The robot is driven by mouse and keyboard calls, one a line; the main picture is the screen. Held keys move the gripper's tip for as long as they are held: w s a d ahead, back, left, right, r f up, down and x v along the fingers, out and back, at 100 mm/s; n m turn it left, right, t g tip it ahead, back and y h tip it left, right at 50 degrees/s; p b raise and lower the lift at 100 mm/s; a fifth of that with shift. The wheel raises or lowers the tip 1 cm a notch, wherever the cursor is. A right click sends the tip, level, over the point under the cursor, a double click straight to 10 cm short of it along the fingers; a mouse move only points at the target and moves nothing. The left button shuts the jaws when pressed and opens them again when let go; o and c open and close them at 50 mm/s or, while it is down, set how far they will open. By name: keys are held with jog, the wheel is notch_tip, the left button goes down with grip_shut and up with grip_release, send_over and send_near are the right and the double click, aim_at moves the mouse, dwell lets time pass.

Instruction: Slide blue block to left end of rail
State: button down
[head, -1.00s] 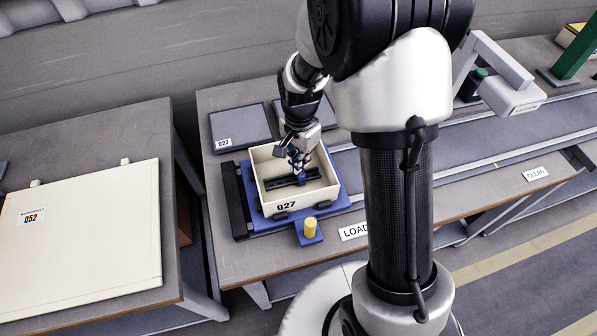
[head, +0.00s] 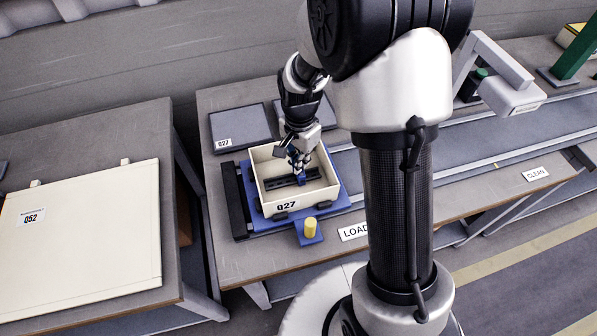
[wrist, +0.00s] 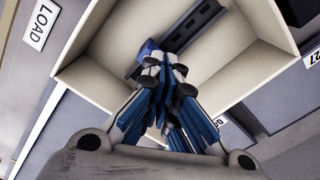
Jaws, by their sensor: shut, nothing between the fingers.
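The blue block (head: 301,179) sits on the dark rail (head: 281,183) inside a cream tray labelled Q27, right of the rail's middle in the head view. My gripper (head: 299,171) is shut and empty, with its fingertips down in the tray directly at the block. In the wrist view, the shut fingers (wrist: 163,63) partly cover the blue block (wrist: 147,48), and the slotted rail (wrist: 192,32) runs to the upper right. Whether the fingertips touch the block is hidden.
The tray (head: 262,203) stands in a blue fixture (head: 343,201) with a black bar (head: 234,200) on its left. Grey pads (head: 241,127) lie behind. The tray's walls surround the gripper closely.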

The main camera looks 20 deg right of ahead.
jog(key=shift+f, duration=0.3)
jog(key=shift+a, duration=4.35)
dwell(1.8)
notch_tip(320, 180, up, 8)
jog(key=p, duration=0.6)
dwell(0.5)
